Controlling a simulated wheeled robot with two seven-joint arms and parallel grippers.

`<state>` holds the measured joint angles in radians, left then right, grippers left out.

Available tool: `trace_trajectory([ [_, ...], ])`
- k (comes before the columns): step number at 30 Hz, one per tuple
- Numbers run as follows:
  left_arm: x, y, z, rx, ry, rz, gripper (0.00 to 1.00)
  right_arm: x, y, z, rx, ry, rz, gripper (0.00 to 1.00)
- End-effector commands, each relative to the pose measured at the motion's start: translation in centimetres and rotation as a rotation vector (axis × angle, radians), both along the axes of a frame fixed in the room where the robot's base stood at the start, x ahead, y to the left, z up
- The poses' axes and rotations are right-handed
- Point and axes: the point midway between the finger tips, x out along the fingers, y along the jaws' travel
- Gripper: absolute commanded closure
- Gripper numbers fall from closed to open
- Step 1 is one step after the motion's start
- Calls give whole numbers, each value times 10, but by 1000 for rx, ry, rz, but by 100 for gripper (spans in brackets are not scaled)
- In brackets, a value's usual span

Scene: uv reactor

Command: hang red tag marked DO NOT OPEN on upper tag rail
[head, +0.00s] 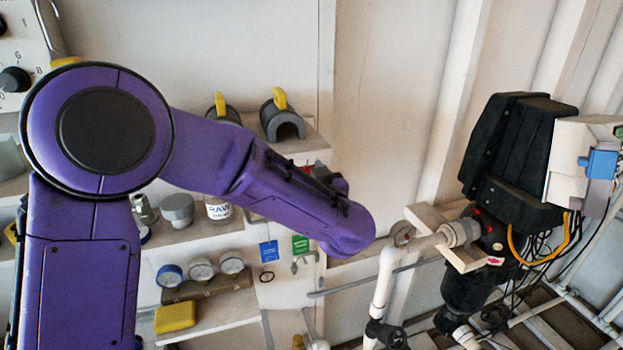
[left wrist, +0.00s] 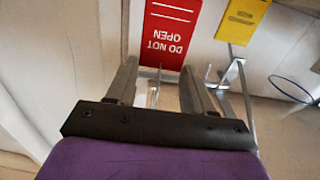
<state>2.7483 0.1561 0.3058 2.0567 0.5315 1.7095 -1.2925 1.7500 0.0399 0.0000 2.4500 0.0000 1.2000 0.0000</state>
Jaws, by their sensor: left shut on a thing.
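The red tag marked DO NOT OPEN (left wrist: 170,30) shows at the top of the left wrist view, its lettering upside down there. My left gripper (left wrist: 158,68) has the tag's near end between its two fingertips and is shut on it. Thin metal hooks and a rail part (left wrist: 225,76) show just beside and below the tag. I cannot tell whether the tag touches a hook, or which rail this is. In the head view my left arm hides the gripper and most of the area around it; a small red patch (head: 313,169) shows behind the forearm. My right gripper is not in view.
A yellow tag (left wrist: 241,18) hangs close beside the red one. A blue tag (head: 268,251) and a green tag (head: 300,244) hang below my forearm. Gauges (head: 201,270) and a yellow block (head: 175,317) sit on shelves. Pipes (head: 384,285) and a black actuator (head: 515,150) stand right.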

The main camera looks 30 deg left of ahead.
Motion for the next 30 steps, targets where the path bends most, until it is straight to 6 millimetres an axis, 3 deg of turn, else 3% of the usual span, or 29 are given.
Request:
trace_trajectory([
  [14, 29, 35, -1, -1, 1, 2, 77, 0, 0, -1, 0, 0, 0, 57],
  [21, 28, 34, -24, 1, 1, 0, 77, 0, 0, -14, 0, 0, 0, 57],
  [30, 28, 34, -29, 1, 1, 0, 77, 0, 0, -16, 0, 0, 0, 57],
])
